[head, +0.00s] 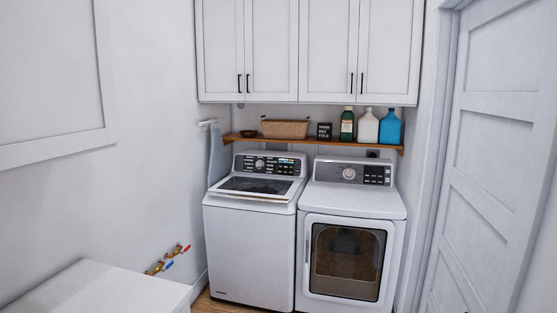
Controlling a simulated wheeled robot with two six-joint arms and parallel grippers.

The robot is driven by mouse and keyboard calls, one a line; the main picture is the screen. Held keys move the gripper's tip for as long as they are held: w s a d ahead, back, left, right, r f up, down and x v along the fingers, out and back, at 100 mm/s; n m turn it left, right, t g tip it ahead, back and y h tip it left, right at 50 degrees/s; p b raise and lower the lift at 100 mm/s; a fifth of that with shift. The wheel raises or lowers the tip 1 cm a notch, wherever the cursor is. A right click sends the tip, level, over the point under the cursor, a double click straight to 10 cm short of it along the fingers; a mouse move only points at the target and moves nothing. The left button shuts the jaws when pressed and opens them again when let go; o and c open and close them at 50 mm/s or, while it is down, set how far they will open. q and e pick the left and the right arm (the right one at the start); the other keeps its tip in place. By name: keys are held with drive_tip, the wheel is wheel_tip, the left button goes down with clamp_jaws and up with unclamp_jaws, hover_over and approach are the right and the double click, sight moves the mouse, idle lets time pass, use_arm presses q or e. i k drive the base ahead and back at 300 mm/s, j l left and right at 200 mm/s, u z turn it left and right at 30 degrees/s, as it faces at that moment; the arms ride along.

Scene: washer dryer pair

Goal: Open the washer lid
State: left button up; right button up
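The washer (248,245) is the white top-loading machine on the left of the pair, against the back wall. Its lid (256,188) lies down flat on top, with a dark window and a pale front edge. The washer's control panel (269,164) with a round knob stands behind the lid. Neither of my grippers shows in the head view.
A white front-loading dryer (352,220) stands close at the washer's right. A wooden shelf (230,137) with a basket (285,129) and bottles hangs above. A white box-like surface (100,290) is at lower left. A door (500,160) stands at right.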

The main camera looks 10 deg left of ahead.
sight(255, 189)
drive_tip(key=i+j+u, duration=0.2)
drive_tip(key=i, duration=1.35)
drive_tip(key=i+l+u, duration=0.2)
drive_tip(key=i, duration=1.35)
